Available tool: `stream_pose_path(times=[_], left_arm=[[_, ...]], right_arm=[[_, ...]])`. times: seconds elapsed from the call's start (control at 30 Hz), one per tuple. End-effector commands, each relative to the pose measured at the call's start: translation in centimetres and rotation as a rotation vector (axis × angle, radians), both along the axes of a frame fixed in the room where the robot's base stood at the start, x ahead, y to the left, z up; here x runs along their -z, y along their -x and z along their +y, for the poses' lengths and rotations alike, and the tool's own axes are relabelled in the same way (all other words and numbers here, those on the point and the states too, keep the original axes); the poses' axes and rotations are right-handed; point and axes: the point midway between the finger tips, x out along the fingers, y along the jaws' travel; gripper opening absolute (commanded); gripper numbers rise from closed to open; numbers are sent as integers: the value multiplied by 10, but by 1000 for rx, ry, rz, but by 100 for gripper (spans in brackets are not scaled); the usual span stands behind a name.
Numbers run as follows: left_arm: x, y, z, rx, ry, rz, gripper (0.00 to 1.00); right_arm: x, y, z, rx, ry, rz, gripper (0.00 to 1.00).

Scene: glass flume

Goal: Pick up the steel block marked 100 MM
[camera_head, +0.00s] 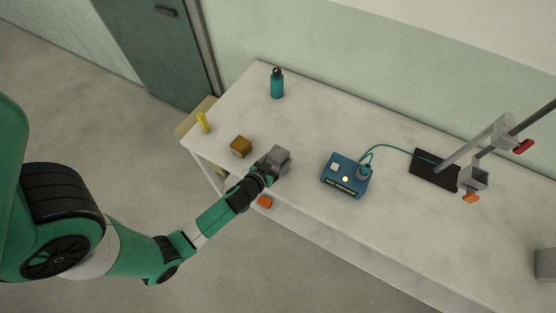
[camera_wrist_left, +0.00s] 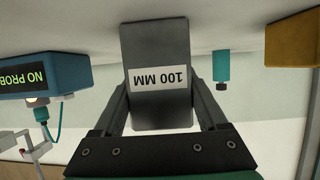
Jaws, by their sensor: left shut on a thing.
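The grey steel block (camera_head: 279,157) is at the end of my left arm in the head view, over the table's front part. In the left wrist view the block (camera_wrist_left: 155,48) shows its white label reading 100 MM, upside down in the picture. My left gripper (camera_wrist_left: 160,108) is shut on the block, with one dark finger on each side of it. The same gripper (camera_head: 268,170) shows in the head view, partly covering the block's near side. I cannot tell whether the block touches the table. My right gripper is not in view.
A brown-yellow block (camera_head: 241,146) stands left of the gripper, and a blue device (camera_head: 345,175) with a cable stands to the right. A teal bottle (camera_head: 277,84) is at the back. A black tablet (camera_head: 434,169) and a clamp stand (camera_head: 474,179) are further right.

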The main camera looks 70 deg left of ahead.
Motion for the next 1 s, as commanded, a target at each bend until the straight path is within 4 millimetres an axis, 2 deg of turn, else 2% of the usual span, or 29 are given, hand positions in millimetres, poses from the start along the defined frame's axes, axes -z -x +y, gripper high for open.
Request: stream_pose_path(times=[0.37, 0.6, 0.67, 0.77, 0.93, 1.0], left_arm=[[-12, -2, 0, 0, -3, -8, 0], [-40, -2, 0, 1, -4, -8, 0], [-44, 4, -5, 4, -4, -7, 0], [-60, 13, -14, 4, -4, -7, 0], [-96, 35, -35, 6, -5, -8, 0], [-99, 49, -49, 11, -4, -4, 0]], right_arm=[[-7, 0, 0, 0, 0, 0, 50], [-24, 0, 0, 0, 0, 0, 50], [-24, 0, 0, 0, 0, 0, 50], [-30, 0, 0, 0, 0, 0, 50], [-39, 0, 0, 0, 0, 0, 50], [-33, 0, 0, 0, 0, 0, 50]])
